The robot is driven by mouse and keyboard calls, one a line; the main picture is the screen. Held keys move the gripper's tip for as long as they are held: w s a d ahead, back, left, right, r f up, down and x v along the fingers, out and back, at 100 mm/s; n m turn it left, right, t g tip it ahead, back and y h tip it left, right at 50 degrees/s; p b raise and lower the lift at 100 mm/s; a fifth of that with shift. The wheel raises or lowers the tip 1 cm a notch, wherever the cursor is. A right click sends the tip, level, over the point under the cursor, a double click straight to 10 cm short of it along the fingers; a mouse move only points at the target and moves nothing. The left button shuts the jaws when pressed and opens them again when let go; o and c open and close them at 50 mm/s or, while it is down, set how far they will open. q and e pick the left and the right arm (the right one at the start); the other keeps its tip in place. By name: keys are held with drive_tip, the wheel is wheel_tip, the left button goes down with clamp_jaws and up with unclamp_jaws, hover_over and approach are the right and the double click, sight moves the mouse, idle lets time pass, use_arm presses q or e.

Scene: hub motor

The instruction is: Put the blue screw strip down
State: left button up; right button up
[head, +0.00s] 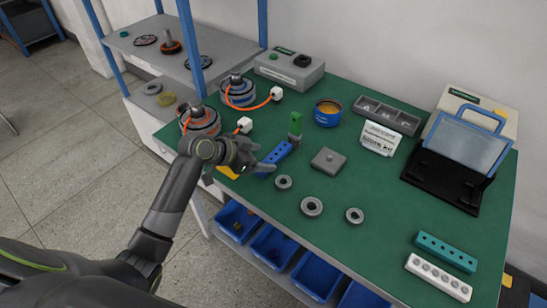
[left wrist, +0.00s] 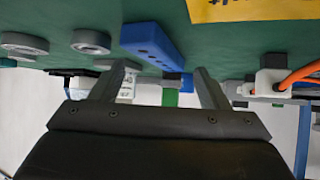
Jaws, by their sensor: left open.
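The blue screw strip (head: 276,157) lies on the green table mat, near the table's left front edge. In the left wrist view the strip (left wrist: 150,44) appears against the mat, just beyond and between the fingertips. My left gripper (head: 258,161) is open at the near end of the strip, and its arm comes in from the left. Its two spread fingers show in the left wrist view (left wrist: 163,76) with a gap between them. I cannot tell whether a finger still touches the strip. My right gripper is not in view.
A green block (head: 295,124) stands behind the strip. A grey square plate (head: 328,160) and several bearing rings (head: 312,206) lie to the right. Hub motors with orange cables (head: 199,121) stand left of the gripper. A yellow label (head: 229,171) lies under the arm.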

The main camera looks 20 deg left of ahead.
sight(272, 156)
use_arm(q)
drive_tip(key=x, duration=0.4)
drive_tip(key=shift+w, duration=0.15)
drive_tip(key=c, duration=1.5)
drive_tip(key=shift+r, duration=0.1)
wheel_tip(272, 156, up, 18)
drive_tip(key=s+f, duration=0.1)
drive_tip(key=s, duration=0.5)
drive_tip(key=s+a+f+m+g+h, duration=0.1)
drive_tip(key=s, duration=0.5)
drive_tip(key=s+a+f+m, duration=0.1)
drive_tip(key=s+f, duration=0.1)
drive_tip(key=s, duration=0.4)
drive_tip(key=shift+s+f+g+h, duration=0.15)
drive_tip(key=shift+g+h, duration=0.15)
